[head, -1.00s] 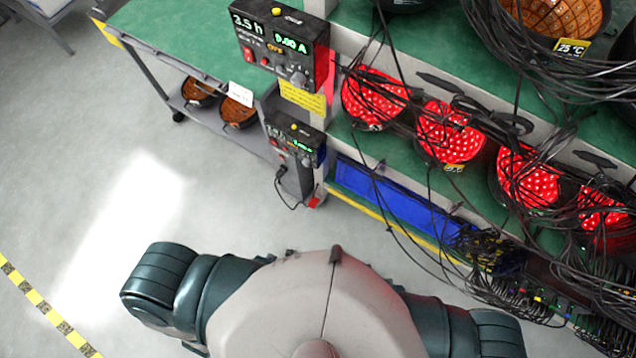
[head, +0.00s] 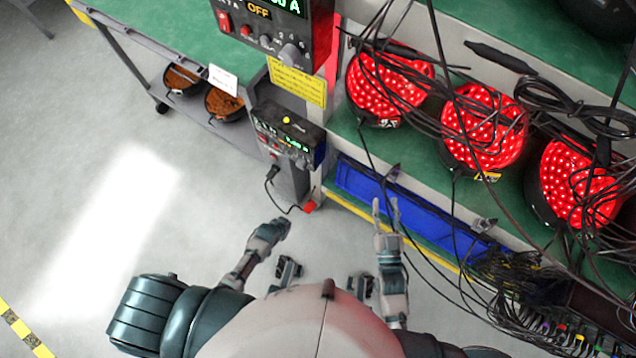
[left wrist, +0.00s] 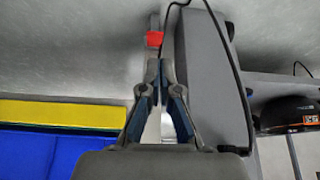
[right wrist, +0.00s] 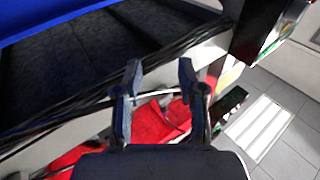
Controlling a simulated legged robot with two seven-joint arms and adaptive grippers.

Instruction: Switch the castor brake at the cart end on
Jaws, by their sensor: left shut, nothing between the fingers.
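A small red pedal (head: 310,206), which looks like the castor brake, sits low at the foot of the grey end post (head: 290,182). It also shows in the left wrist view (left wrist: 154,39), just beyond the fingertips; whether they touch it is unclear. Its on or off position cannot be read. My left gripper (head: 282,227) is shut and empty, below and left of the pedal in the head view; its tips meet in the left wrist view (left wrist: 160,68). My right gripper (head: 385,207) is open and empty, in front of the blue panel; its fingers are apart in the right wrist view (right wrist: 160,75).
A green-topped cart (head: 180,35) with brown bowls on its lower shelf stands at left. A black cable (head: 272,190) hangs by the post. Red-lit lamps (head: 485,130) and loose wires fill the rack at right. The floor at left is clear.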

